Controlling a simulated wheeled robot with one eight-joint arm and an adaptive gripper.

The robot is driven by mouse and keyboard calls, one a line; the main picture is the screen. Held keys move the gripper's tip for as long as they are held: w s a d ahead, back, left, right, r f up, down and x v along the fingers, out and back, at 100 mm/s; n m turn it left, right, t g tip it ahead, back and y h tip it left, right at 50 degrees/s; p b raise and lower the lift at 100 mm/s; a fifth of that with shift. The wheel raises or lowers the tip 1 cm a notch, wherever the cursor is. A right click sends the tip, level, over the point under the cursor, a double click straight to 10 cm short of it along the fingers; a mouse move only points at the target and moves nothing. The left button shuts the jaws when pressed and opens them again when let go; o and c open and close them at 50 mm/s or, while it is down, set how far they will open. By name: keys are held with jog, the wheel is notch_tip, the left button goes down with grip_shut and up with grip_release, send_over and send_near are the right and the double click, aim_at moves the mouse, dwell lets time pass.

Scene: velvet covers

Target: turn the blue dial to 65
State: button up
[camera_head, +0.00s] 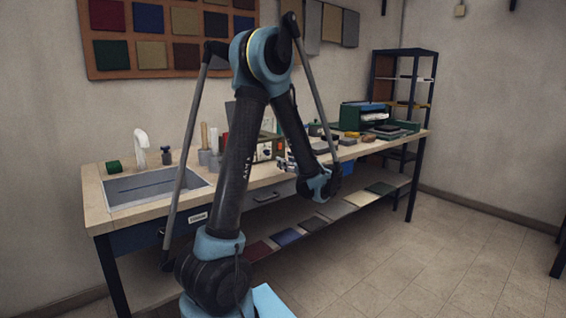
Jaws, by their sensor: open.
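I cannot make out a blue dial or its scale in the head view. A small green and cream box (266,150) stands on the workbench behind my arm, partly hidden by it; any markings are too small to read. My gripper (284,161) is small in this view, at the bench's front edge close to the box. It is open, with nothing seen between its fingers. I cannot tell whether it touches anything.
The workbench (150,200) has a sink (155,189) at left. Bottles and tools stand mid-bench; a green machine (363,116) and small blocks stand at right. Fabric samples lie on the lower shelf. A shelf rack (405,80) stands beyond.

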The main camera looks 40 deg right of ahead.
dwell(0.3)
jog(key=n, duration=0.7)
send_near(268, 153)
jog(key=w, duration=0.9)
jog(key=shift+w+a+f, duration=0.1)
jog(key=shift+w+a, duration=0.1)
grip_shut()
dwell(0.3)
